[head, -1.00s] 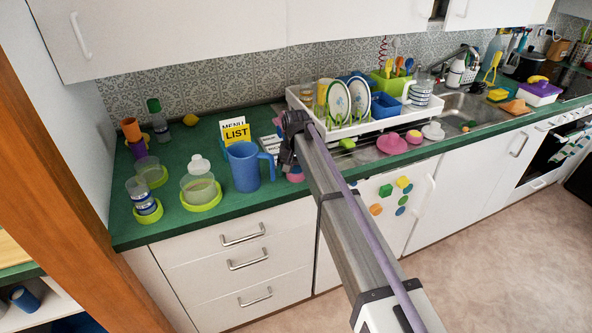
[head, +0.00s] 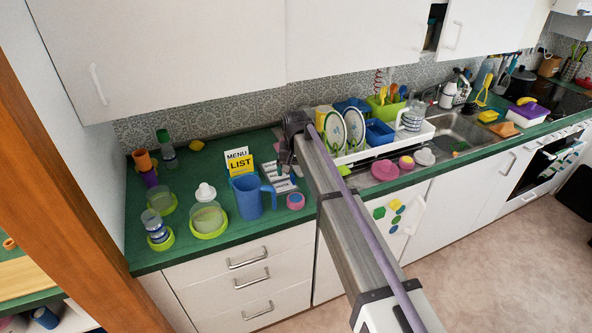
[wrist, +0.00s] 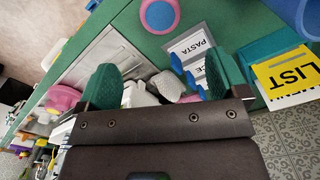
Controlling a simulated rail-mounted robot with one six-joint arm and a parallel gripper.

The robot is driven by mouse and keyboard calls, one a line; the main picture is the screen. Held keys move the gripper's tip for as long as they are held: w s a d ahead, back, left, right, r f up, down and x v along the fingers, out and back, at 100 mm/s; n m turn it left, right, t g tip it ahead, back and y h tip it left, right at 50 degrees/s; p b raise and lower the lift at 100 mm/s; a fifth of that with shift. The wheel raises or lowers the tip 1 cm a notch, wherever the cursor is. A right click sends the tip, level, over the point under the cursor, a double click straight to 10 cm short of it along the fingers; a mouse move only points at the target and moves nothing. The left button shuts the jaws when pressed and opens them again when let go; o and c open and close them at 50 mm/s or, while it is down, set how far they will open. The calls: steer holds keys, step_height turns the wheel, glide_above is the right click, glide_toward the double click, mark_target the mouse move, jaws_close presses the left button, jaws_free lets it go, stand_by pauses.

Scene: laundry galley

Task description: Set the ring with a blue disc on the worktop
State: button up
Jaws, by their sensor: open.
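The ring with a blue disc (head: 295,201) is pink around its blue middle. It lies on the green worktop (head: 225,165) near the front edge, right of the blue jug (head: 248,197). It also shows at the top of the wrist view (wrist: 160,14). My gripper (head: 285,158) is above the worktop behind the ring, next to the dish rack. In the wrist view my gripper's green fingers (wrist: 160,82) stand apart. The ring is beyond them and outside the gap, and I see nothing held between them.
A white dish rack (head: 385,145) with plates is to the right, beside pink dishes (head: 384,169). Jars in lime green rings (head: 208,220) stand left of the jug.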

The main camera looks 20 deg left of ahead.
steer(key=shift+d+f, duration=0.1)
steer(key=s+d+m, duration=0.1)
steer(key=s+d, duration=0.2)
steer(key=d, duration=0.5)
steer(key=s+d, duration=0.2)
steer(key=d, duration=0.7)
steer(key=s+d+m, duration=0.1)
steer(key=s+d, duration=0.9)
steer(key=d, duration=0.3)
steer(key=s+d+m, duration=0.1)
steer(key=s+d, duration=0.9)
steer(key=d, duration=0.3)
steer(key=shift+s+f+b, duration=0.2)
steer(key=shift+s+b, duration=0.1)
